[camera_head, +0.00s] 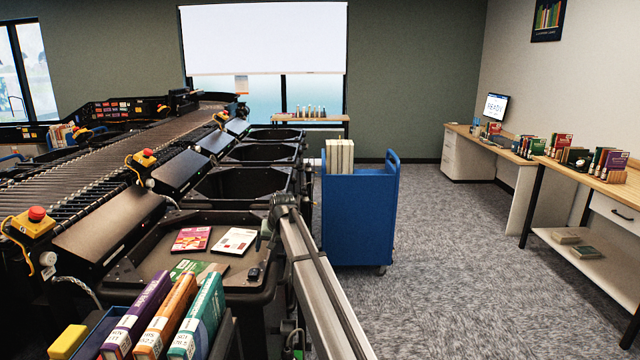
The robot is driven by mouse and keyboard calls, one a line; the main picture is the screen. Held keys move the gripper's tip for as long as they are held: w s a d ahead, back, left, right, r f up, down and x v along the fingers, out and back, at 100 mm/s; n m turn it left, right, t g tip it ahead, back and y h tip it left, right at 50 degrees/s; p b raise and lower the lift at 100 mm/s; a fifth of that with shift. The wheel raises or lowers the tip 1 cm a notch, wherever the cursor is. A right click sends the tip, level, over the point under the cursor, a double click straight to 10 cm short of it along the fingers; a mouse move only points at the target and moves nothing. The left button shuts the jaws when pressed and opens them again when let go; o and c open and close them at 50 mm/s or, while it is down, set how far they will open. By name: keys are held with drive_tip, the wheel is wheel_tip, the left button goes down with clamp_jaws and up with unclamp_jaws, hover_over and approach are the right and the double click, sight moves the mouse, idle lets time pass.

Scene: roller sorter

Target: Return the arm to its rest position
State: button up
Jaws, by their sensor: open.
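My arm (325,290) rises from the bottom middle of the picture and slants away to a joint near the front bin's right edge. A short grey-green part of it hangs at the far end. I cannot make out any gripper fingers there, and the gripper does not show clearly anywhere. No held object can be seen.
The roller conveyor (95,165) runs along the left with black bins (243,183) beside it. Books (190,240) lie in the front bin; several stand upright at bottom left (165,315). A blue cart (360,220) stands right of my arm. Open carpet (460,270) lies further right.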

drive_tip(key=w+d+f, duration=0.2)
drive_tip(key=d+f, duration=0.3)
drive_tip(key=d, duration=0.5)
drive_tip(key=s+d+f+g+h, duration=0.1)
drive_tip(key=s+d+f, duration=0.3)
drive_tip(key=s+f, duration=0.55)
drive_tip(key=s+d+f+m+g, duration=0.15)
drive_tip(key=s+d+f, duration=0.25)
drive_tip(key=s+f, duration=0.55)
drive_tip(key=s+d+f+n+g+h, duration=0.1)
drive_tip(key=s+d+f, duration=0.35)
drive_tip(key=f, duration=0.85)
drive_tip(key=s+d+f+g, duration=0.25)
drive_tip(key=s+f, duration=0.35)
drive_tip(key=s, duration=0.6)
drive_tip(key=s+d+f+g, duration=0.1)
drive_tip(key=s+d+f, duration=0.3)
drive_tip(key=s+f, duration=0.55)
drive_tip(key=s+d+g, duration=0.1)
drive_tip(key=s+d, duration=0.1)
drive_tip(key=s, duration=1.2)
drive_tip(key=s+d+g, duration=0.2)
drive_tip(key=s, duration=1.2)
drive_tip(key=shift+r+m+g+h, duration=0.3)
drive_tip(key=shift+m+h, duration=0.05)
drive_tip(key=shift+h, duration=0.05)
